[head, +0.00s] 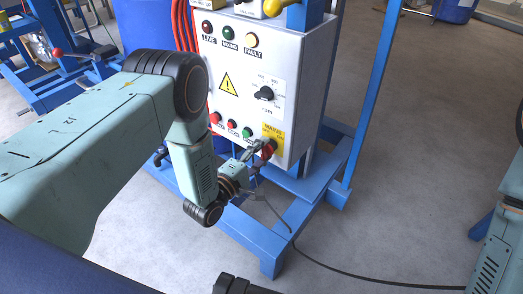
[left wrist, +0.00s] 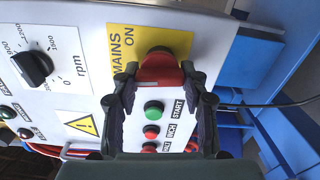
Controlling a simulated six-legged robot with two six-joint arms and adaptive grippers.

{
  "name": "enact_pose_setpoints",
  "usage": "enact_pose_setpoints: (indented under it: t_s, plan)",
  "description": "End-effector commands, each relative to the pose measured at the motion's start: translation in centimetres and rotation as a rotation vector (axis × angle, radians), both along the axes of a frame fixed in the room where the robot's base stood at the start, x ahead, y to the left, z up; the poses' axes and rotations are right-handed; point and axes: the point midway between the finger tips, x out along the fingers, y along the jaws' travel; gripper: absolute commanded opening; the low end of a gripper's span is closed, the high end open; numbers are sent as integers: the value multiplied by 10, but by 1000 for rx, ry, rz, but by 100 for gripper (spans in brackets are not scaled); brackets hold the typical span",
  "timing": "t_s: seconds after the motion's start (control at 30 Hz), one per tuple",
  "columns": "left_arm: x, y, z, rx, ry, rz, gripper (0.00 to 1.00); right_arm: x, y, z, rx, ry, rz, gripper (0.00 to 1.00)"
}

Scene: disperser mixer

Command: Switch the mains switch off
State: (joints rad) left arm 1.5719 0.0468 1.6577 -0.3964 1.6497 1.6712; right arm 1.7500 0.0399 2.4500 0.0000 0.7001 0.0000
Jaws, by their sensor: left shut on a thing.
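The red mains switch (head: 269,150) sits on a yellow plate at the lower right of the white control panel. In the left wrist view the red switch (left wrist: 158,68) stands in front of the yellow plate, where the words MAINS ON show. My left gripper (head: 258,147) reaches it from the front left. In the left wrist view the two dark fingers of my left gripper (left wrist: 161,76) lie on either side of the red handle and are shut on it. The switch's turned position is hard to read.
Green start button (left wrist: 153,108) and red buttons sit close beside the switch. The rpm knob (head: 264,93) and a warning triangle (head: 228,84) are above. A blue frame (head: 369,95) carries the panel. A black cable (head: 350,279) crosses the open floor at right.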

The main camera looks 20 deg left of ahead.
Motion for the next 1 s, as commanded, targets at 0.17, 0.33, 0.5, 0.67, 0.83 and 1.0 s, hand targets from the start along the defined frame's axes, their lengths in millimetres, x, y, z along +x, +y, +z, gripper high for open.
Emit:
enact_pose_setpoints:
  t_s: [0.17,0.33,0.5,0.67,0.83,1.0]
  plan:
    - [0,-1,-1,-158,57,-1,13,0,0,2,0,0,0,40]
    - [0,-1,-1,-302,109,-1,13,0,0,3,0,0,0,40]
    - [0,-1,-2,-426,154,-1,13,0,0,4,0,0,0,40]
    - [0,-1,-2,-516,186,-1,13,0,0,5,0,0,0,40]
    - [0,-2,-2,-580,210,-1,13,0,0,5,0,0,0,40]
    - [0,-2,-2,-616,223,-1,13,0,0,5,0,0,0,40]
